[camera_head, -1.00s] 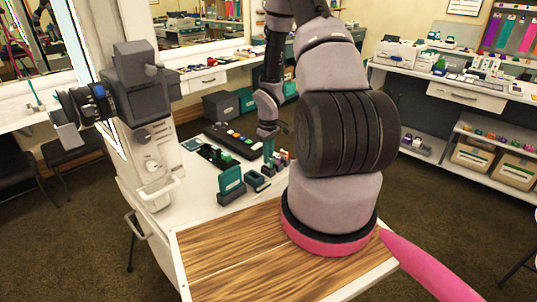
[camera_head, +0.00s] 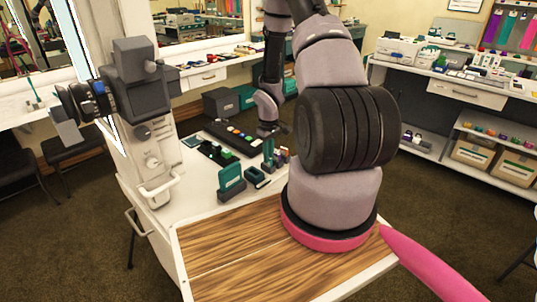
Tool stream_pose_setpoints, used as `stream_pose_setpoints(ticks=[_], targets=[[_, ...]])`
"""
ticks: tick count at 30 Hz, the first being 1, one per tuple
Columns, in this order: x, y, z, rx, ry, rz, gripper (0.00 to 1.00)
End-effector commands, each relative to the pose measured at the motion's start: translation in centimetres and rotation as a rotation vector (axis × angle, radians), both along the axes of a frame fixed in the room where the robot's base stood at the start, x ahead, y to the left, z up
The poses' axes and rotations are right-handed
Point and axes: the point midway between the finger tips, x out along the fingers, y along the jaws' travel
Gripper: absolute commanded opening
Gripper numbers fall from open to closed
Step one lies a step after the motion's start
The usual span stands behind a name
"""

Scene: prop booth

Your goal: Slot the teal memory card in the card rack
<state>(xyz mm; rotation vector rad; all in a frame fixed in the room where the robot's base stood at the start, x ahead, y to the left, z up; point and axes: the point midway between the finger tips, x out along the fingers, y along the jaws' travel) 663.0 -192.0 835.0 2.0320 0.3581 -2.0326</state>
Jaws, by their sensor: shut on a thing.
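My gripper (camera_head: 268,131) points down over the white table, beyond the thick arm links. It is shut on an upright teal piece (camera_head: 268,150), which looks like the teal memory card. A small rack-like group with coloured pieces (camera_head: 282,156) stands right beside the card, partly hidden by my arm. It may be the card rack. I cannot tell whether the card's lower edge is inside a slot or just beside it.
A teal upright block (camera_head: 231,183) and a small dark open box (camera_head: 256,178) stand nearer. A black panel with coloured buttons (camera_head: 238,138) and a dark tray of small parts (camera_head: 217,151) lie behind. A grey machine (camera_head: 140,90) stands left. The wooden front surface (camera_head: 230,245) is clear.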

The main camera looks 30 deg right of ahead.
Motion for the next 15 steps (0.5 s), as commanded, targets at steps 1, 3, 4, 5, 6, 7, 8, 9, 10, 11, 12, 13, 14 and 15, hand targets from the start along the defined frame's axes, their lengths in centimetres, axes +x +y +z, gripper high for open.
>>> stream_pose_setpoints(ticks=[1, 3, 4, 5, 6, 7, 8, 9, 10, 11, 12, 13, 14, 15], targets=[[0.01, -0.01, 0.00, 0.000, 0.000, 0.000, 0.00], [0.02, -0.02, 0.01, 0.000, 0.000, 0.000, 0.00], [0.03, -0.01, 0.02, 0.000, 0.000, 0.000, 0.00], [0.03, -0.01, 0.02, 0.000, 0.000, 0.000, 0.00], [0.03, -0.01, 0.02, 0.000, 0.000, 0.000, 0.00], [0.03, -0.01, 0.02, 0.000, 0.000, 0.000, 0.00], [0.03, -0.01, 0.02, 0.000, 0.000, 0.000, 0.00], [0.03, -0.01, 0.02, 0.000, 0.000, 0.000, 0.33], [0.03, -0.01, 0.02, 0.000, 0.000, 0.000, 0.44], [0.03, -0.01, 0.03, 0.000, 0.000, 0.000, 0.52], [0.03, -0.01, 0.03, 0.000, 0.000, 0.000, 0.52], [0.03, -0.01, 0.03, 0.000, 0.000, 0.000, 0.52], [0.03, -0.01, 0.03, 0.000, 0.000, 0.000, 0.52], [0.02, -0.02, 0.03, 0.000, 0.000, 0.000, 0.52]])
